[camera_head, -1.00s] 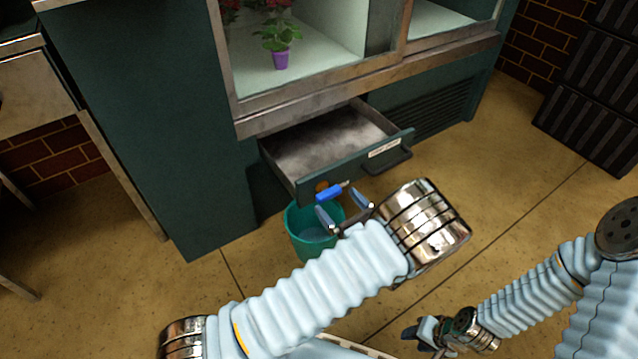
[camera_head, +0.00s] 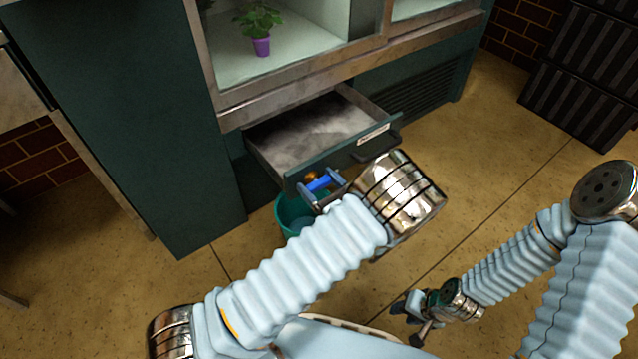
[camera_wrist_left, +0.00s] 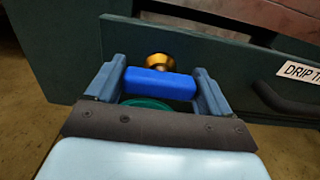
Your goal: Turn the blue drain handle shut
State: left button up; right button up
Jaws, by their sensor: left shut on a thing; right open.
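The blue drain handle (camera_head: 318,184) sits on a brass fitting (camera_head: 311,176) at the front of the open drip tray drawer (camera_head: 300,178). In the left wrist view the blue handle (camera_wrist_left: 159,83) lies crosswise below the brass fitting (camera_wrist_left: 160,62). My left gripper (camera_head: 321,186) is shut on the handle, one finger at each end of it in the left wrist view (camera_wrist_left: 159,88). My right gripper (camera_head: 412,310) hangs low at the lower right, open and away from the drawer.
A teal bucket (camera_head: 286,219) stands on the floor under the handle, partly hidden by my left arm. A purple pot (camera_head: 261,47) with a plant stands in the cabinet above. Black crates (camera_head: 585,85) stand at the upper right. The floor between is clear.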

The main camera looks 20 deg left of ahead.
pick_arm(q)
jog(key=shift+r+m+p, duration=0.15)
jog(key=shift+m+p, duration=1.25)
jog(key=shift+m, duration=0.4)
jog(key=shift+m+p, duration=0.55)
jog(key=shift+m, duration=0.45)
jog(key=shift+m+p, duration=0.45)
jog(key=shift+m, duration=0.45)
jog(key=m+p, duration=0.2)
jog(key=m, duration=0.3)
jog(key=shift+d, duration=0.1)
jog(key=m, duration=0.3)
jog(key=m+p, duration=0.1)
jog(key=m, duration=0.1)
jog(key=shift+f, duration=0.25)
jog(key=shift+m, duration=0.4)
jog(key=o, duration=0.9)
